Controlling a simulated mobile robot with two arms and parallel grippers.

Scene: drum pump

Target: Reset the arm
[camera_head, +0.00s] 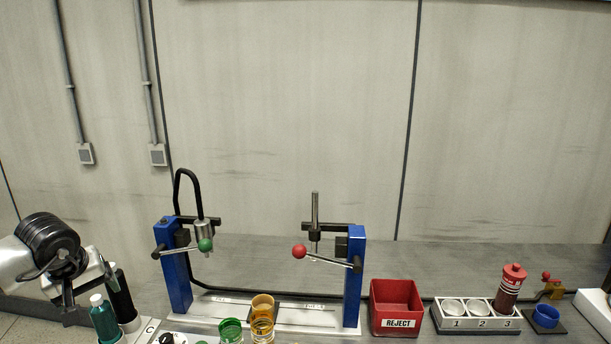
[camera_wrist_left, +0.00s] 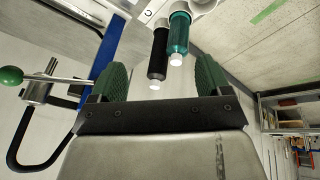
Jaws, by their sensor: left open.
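My left gripper (camera_head: 88,288) is at the far left in the head view, near a teal bottle (camera_head: 104,318) and a black bottle (camera_head: 122,296). In the left wrist view my left gripper (camera_wrist_left: 160,76) is open, its two green-padded fingers wide apart with nothing held between them. The black bottle (camera_wrist_left: 158,55) and the teal bottle (camera_wrist_left: 179,36), both with white tips, show beyond the fingers. Whether a finger touches a bottle in the head view I cannot tell. My right gripper is not in view.
A blue press with a green-knobbed lever (camera_head: 204,245) and another with a red-knobbed lever (camera_head: 299,251) stand on the bench. Orange cups (camera_head: 262,328) and a green cup (camera_head: 230,330) stand between. A red reject bin (camera_head: 396,300), numbered rack (camera_head: 475,325) and red bottle (camera_head: 509,290) are right.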

